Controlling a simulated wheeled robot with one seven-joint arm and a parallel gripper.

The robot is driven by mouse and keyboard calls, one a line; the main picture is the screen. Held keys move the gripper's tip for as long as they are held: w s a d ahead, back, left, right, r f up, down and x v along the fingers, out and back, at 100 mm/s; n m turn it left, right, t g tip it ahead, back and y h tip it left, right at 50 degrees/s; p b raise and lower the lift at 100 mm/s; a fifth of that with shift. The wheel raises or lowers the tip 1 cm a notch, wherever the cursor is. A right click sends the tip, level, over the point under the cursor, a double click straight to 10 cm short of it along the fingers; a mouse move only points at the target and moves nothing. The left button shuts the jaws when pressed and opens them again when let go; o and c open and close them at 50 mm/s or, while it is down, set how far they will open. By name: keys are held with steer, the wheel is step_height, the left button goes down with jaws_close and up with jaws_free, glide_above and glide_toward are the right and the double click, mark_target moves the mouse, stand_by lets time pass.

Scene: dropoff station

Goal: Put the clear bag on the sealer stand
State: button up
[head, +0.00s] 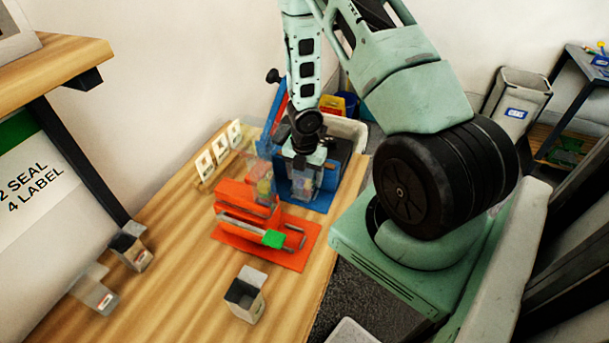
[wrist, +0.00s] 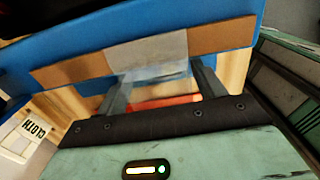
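My gripper (head: 301,185) points down over the blue sealer stand (head: 319,205) at the far end of the wooden table. In the wrist view, my gripper (wrist: 162,85) has its two fingers spread wide apart. A pale, see-through sheet, apparently the clear bag (wrist: 147,50), lies across the brown strip of the blue stand (wrist: 205,35), just beyond and between the fingertips. Neither finger is seen pressing on it. In the head view my gripper hides most of the bag, and its lower part cannot be made out.
An orange-red device (head: 246,207) with a green tab stands on a red mat (head: 290,258) beside the blue stand. Small open boxes (head: 244,299) stand nearer on the table (head: 180,265). White cards (head: 219,150) stand along the wall. The table's near middle is clear.

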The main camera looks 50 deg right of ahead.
steer(key=shift+o, duration=0.4)
steer(key=shift+r, duration=0.1)
step_height(320, 180, up, 12)
steer(key=p, duration=0.8)
steer(key=shift+r+p, duration=0.1)
steer(key=shift+p, duration=0.2)
